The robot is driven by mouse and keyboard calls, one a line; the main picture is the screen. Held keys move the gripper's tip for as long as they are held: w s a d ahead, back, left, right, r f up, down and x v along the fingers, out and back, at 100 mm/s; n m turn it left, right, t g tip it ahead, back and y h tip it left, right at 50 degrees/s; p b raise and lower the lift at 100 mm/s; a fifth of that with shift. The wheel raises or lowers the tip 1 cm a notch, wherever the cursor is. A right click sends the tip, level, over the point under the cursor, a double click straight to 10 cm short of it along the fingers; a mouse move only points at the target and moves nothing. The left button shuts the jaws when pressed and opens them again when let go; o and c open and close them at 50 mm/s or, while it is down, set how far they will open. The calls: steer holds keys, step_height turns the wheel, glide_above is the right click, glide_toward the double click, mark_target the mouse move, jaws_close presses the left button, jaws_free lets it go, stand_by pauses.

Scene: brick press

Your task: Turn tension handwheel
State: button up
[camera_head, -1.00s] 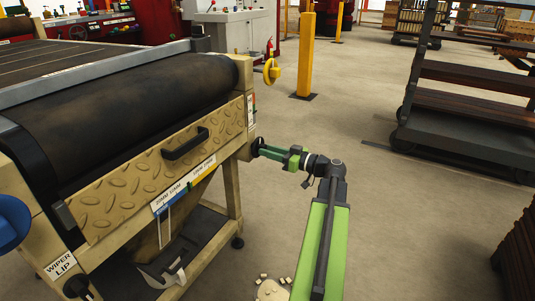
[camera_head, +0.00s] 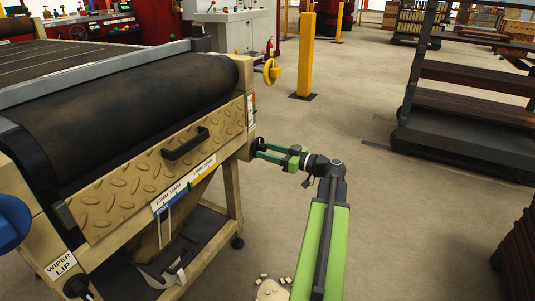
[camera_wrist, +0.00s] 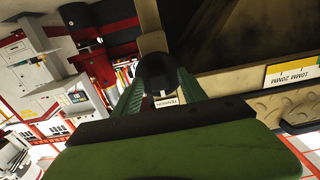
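The tension handwheel (camera_head: 256,146) is a small dark wheel at the near right corner of the tan conveyor frame. In the wrist view the dark handwheel (camera_wrist: 156,68) sits between my two green fingers, with a TENSION label (camera_wrist: 167,102) just beside it. My gripper (camera_head: 262,150) reaches it from the right; its fingers lie against both sides of the wheel and appear shut on it. My fingers also show in the wrist view (camera_wrist: 156,84). The fingers hide part of the wheel, so its turn angle cannot be read.
The conveyor's dark belt roller (camera_head: 130,100) and tan front plate (camera_head: 140,180) with a black handle are left of the gripper. A yellow handwheel (camera_head: 272,71) and yellow post (camera_head: 305,55) stand behind. The floor at right is open up to a dark rack (camera_head: 465,130).

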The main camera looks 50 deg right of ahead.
steer(key=shift+s+d, duration=0.15)
steer(key=shift+s, duration=0.15)
steer(key=v, duration=1.6)
steer(key=shift+s, duration=0.4)
steer(key=shift+f, duration=0.1)
